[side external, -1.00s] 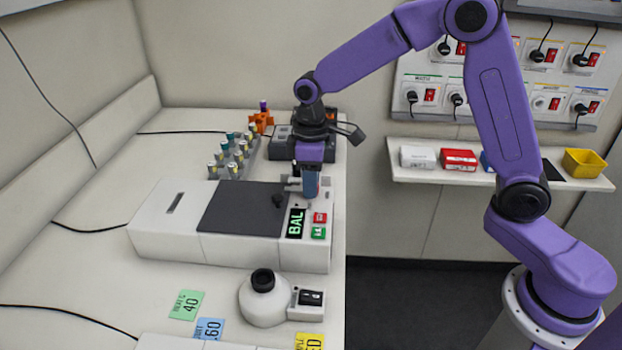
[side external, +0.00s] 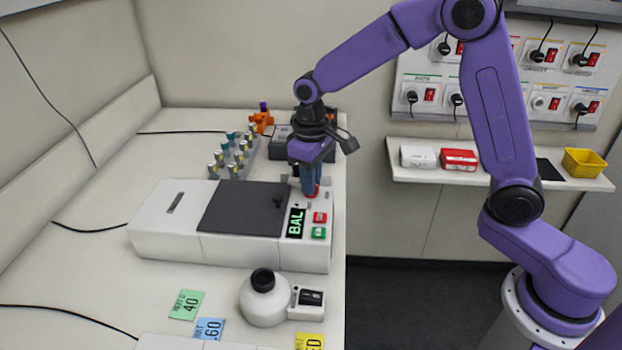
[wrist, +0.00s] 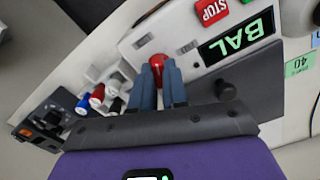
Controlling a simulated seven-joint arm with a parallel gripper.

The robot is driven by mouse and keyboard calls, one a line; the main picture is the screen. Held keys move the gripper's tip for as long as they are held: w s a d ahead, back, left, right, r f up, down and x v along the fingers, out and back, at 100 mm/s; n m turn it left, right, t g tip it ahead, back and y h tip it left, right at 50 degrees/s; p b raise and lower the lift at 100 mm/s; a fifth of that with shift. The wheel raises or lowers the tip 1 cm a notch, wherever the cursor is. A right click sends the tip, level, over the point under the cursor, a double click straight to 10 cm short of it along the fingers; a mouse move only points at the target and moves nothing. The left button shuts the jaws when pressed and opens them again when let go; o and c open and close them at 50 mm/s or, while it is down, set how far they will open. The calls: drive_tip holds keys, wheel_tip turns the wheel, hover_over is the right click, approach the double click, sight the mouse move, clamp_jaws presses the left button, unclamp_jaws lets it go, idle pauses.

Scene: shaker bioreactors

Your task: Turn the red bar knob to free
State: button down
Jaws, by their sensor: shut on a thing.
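The red knob (wrist: 157,61) sits on the white machine (side external: 262,252) at its back right corner. In the wrist view its rounded red top shows between and just beyond my fingertips. In the side view a bit of red (side external: 315,191) shows at the fingertips. My gripper (wrist: 159,74) points down at the panel with its two blue-grey fingers closed on the knob from both sides; it also shows in the side view (side external: 309,190). The fingers hide much of the knob, and I cannot read its position marks.
The BAL display (side external: 296,223), red STOP button (side external: 320,217) and green button (side external: 318,232) lie beside the knob. A dark lid with a black knob (side external: 278,202) is to the left. A tube rack (side external: 234,157) stands behind the machine.

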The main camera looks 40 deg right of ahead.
drive_tip(key=m, duration=0.6)
drive_tip(key=shift+m, duration=0.3)
drive_tip(key=m, duration=0.6)
drive_tip(key=shift+m, duration=0.3)
drive_tip(key=c, duration=1.1)
unclamp_jaws()
drive_tip(key=shift+c, duration=0.2)
wheel_tip(320, 180, up, 18)
drive_tip(key=shift+f, duration=0.25)
